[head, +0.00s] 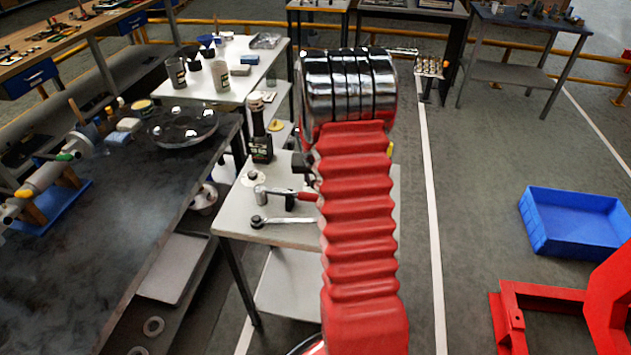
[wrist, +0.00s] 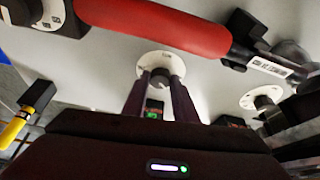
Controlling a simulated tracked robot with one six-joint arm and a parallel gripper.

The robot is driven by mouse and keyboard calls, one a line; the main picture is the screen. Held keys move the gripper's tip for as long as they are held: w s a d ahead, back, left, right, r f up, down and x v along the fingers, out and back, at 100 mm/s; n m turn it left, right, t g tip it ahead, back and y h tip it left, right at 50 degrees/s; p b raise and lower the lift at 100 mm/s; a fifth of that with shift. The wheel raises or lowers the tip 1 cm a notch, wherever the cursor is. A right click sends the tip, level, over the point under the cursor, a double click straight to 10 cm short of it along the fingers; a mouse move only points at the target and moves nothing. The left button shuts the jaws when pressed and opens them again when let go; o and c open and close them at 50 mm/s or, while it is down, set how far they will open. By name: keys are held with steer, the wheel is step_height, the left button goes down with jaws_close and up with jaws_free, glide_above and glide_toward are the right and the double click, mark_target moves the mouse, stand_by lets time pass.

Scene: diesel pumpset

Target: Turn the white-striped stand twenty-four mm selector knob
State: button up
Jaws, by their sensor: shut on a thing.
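In the wrist view, a selector knob (wrist: 160,74) stands on a round white marked plate. My gripper (wrist: 162,84) is shut on this knob, one finger on each side. Its top is partly hidden by the fingers, and I cannot make out a white stripe or which way it points.
In the wrist view, a red handle (wrist: 160,25) lies close beyond the knob. In the head view, a ratchet (head: 285,221) and a dark bottle (head: 260,140) are on the white stand (head: 240,222).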

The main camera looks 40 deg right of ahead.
steer(key=shift+w+a+m+g+h, duration=0.15)
steer(key=shift+m+g+h, duration=0.25)
steer(key=shift+m, duration=0.95)
steer(key=shift+w+a+m+g+h, duration=0.15)
steer(key=shift+m+g, duration=0.35)
steer(key=shift+m, duration=0.85)
steer(key=m+g, duration=0.1)
steer(key=m, duration=0.4)
steer(key=shift+w+g, duration=0.1)
steer(key=shift+g, duration=0.3)
steer(key=m+g, duration=0.1)
steer(key=m, duration=0.1)
steer(key=m+g, duration=0.1)
steer(key=m, duration=0.2)
steer(key=shift+w+d+y, duration=0.15)
steer(key=shift+w+y, duration=0.05)
steer(key=shift+y, duration=0.05)
steer(key=m+g+y, duration=0.1)
steer(key=m, duration=0.4)
steer(key=shift+d, duration=0.1)
steer(key=shift+w, duration=0.1)
steer(key=o, duration=1)
steer(key=shift+o, duration=0.2)
